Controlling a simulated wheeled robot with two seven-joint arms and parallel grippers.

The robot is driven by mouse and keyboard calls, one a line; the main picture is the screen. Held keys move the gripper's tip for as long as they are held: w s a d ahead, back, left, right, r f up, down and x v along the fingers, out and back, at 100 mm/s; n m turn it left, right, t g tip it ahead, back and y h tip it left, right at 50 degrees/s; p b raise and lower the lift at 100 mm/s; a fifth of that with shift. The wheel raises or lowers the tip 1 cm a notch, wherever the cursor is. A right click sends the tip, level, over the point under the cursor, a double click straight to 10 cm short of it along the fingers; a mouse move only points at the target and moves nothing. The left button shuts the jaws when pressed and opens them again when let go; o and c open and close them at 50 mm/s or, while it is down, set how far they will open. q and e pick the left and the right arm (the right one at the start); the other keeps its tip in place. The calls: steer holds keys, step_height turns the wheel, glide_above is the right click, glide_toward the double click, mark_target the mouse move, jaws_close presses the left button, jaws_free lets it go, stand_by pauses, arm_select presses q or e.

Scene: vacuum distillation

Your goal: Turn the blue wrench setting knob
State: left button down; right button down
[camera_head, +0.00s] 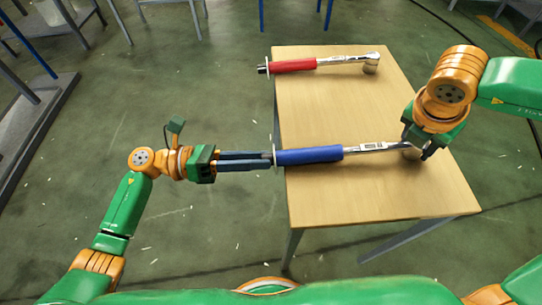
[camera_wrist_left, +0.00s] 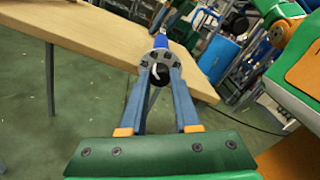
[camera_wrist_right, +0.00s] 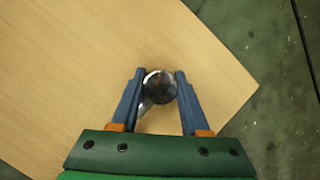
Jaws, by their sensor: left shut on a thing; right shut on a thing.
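The blue wrench (camera_head: 310,155) lies across the table's near half, its blue handle to the left and its metal shaft to the right. Its setting knob is at the handle's left end, past the table's left edge. My left gripper (camera_head: 270,160) is shut on that knob; the left wrist view shows the fingertips on both sides of the round dark knob (camera_wrist_left: 160,72). My right gripper (camera_head: 418,150) is shut on the wrench's head; the right wrist view shows the round metal head (camera_wrist_right: 160,86) between the fingertips. In the head view the right gripper partly hides the head.
A red wrench (camera_head: 295,65) lies at the table's far side, apart from the blue one. The wooden table (camera_head: 350,195) is bare between and in front of the wrenches. Metal racks (camera_head: 35,105) stand on the green floor at the far left.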

arm_select(q)
steer(key=n, duration=0.5)
steer(key=shift+w+n+g, duration=0.1)
steer(key=shift+n+g, duration=0.2)
steer(key=shift+n, duration=0.1)
stand_by(0.3)
steer(key=c, duration=0.6)
jaws_free()
steer(key=shift+c, duration=0.2)
steer(key=shift+a, duration=0.15)
steer(key=a, duration=1.1)
steer(key=shift+w+a+f, duration=0.2)
steer(key=shift+w+a, duration=0.2)
